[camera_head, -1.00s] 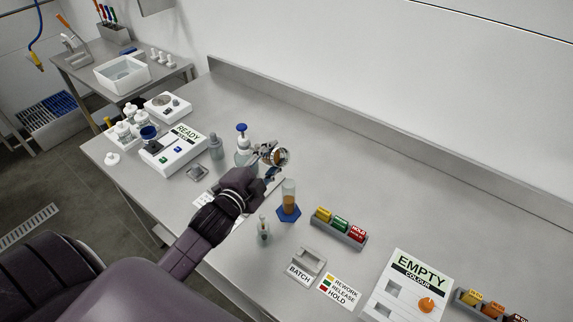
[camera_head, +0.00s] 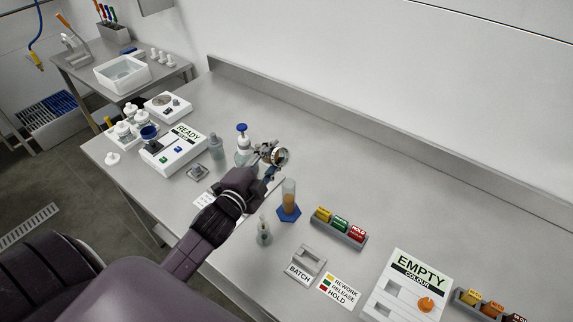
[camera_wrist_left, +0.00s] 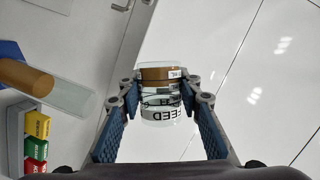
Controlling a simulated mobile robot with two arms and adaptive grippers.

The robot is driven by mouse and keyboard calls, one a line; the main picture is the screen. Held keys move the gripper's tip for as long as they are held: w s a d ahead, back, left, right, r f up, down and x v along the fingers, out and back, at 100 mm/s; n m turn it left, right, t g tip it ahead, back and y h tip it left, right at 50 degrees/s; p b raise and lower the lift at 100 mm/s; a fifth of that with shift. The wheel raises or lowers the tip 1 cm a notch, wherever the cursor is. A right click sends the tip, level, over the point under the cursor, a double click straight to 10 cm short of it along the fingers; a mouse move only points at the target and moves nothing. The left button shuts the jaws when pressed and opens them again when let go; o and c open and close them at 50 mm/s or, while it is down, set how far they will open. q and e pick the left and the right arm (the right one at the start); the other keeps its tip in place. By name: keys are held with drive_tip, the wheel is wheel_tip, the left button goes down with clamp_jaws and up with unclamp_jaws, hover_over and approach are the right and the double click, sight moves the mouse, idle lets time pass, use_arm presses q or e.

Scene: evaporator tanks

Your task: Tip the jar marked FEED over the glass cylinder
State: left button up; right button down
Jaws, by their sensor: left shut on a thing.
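The jar marked FEED (camera_wrist_left: 161,95) is a clear jar with brown liquid, held between the two blue-padded fingers of my left gripper (camera_wrist_left: 163,92) in the left wrist view. In the head view the jar (camera_head: 281,157) is tilted, its round end turned to the right, above and behind the glass cylinder. My left gripper (camera_head: 268,160) is shut on it. The glass cylinder (camera_head: 289,194) stands upright on a blue hexagonal base and holds brown liquid in its lower part. It also shows in the left wrist view (camera_wrist_left: 65,95). My right gripper is not in view.
A small bottle (camera_head: 264,232) stands in front of the cylinder. A rack of coloured tags (camera_head: 340,230) lies right. The bench behind is clear.

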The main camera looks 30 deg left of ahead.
use_arm(q)
drive_tip(key=shift+d+r+m+t, duration=0.1)
drive_tip(key=shift+r+m+t, duration=0.3)
drive_tip(key=shift+m, duration=0.6)
idle(2.2)
drive_tip(key=shift+d+r+m+t+b, duration=0.15)
drive_tip(key=shift+r+m, duration=0.15)
drive_tip(key=shift+m, duration=0.35)
drive_tip(key=shift+d+r+m+t+b, duration=0.15)
drive_tip(key=shift+r+m, duration=0.15)
drive_tip(key=shift+m, duration=0.35)
idle(1.9)
drive_tip(key=shift+a, duration=0.1)
idle(0.9)
drive_tip(key=shift+n+p, duration=0.3)
drive_tip(key=shift+p, duration=0.05)
drive_tip(key=shift+a+f+n+p, duration=0.1)
drive_tip(key=shift+f+n+p, duration=0.1)
drive_tip(key=shift+n+p, duration=0.3)
